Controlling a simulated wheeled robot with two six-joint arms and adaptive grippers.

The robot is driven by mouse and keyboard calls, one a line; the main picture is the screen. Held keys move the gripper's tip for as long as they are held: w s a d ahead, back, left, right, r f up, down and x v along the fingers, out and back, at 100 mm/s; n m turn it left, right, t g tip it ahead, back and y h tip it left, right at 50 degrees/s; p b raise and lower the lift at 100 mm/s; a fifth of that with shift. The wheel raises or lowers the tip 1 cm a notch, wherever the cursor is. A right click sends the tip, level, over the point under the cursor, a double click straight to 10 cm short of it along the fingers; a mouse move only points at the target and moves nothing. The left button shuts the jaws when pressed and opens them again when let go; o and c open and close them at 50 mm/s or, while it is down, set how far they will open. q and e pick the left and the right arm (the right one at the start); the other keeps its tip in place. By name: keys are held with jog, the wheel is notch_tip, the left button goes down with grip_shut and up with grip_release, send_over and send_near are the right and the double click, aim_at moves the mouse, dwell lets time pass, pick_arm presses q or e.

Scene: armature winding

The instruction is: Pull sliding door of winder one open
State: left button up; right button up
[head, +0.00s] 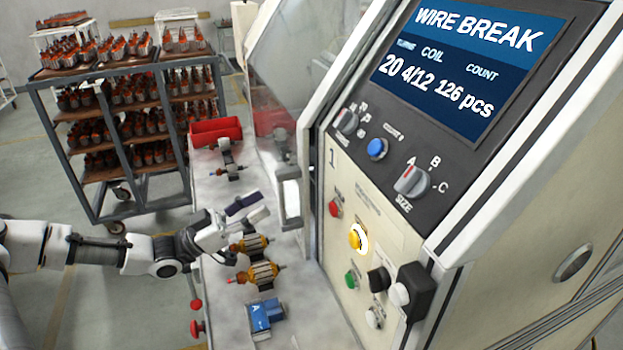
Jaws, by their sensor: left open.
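Winder one is the cream machine marked "1" on its panel (391,240). Its sliding door (315,60) is a clear pane in a pale frame, left of the control panel. A pale upright handle (291,200) stands at the door's lower part. My left gripper (250,210) is open and empty, to the left of the handle and apart from it, above the worktop. How far the door is open is hard to tell from here. My right gripper is not in view.
Two copper-wound armatures (262,273) and a blue block marked A (265,317) lie on the worktop (222,310) below my left gripper. A red bin (215,131) stands behind. A loaded rack (135,120) is at back left. The screen (465,60) reads WIRE BREAK; a yellow button (355,239) is lit.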

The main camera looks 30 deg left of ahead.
aim_at(278, 191)
pick_arm(q)
jog(key=r+b, duration=0.1)
jog(key=b, duration=0.2)
jog(key=shift+d, duration=0.35)
jog(key=x, duration=0.5)
jog(key=shift+w+a+f+b, duration=0.1)
jog(key=shift+w+f+b, duration=0.05)
jog(key=shift+f+b, duration=0.2)
jog(key=shift+w+d+r, duration=0.2)
jog(key=shift+d, duration=0.05)
jog(key=shift+r, duration=0.2)
jog(key=shift+s+a, duration=0.15)
jog(key=shift+s, duration=0.1)
jog(key=shift+w, duration=0.2)
grip_shut()
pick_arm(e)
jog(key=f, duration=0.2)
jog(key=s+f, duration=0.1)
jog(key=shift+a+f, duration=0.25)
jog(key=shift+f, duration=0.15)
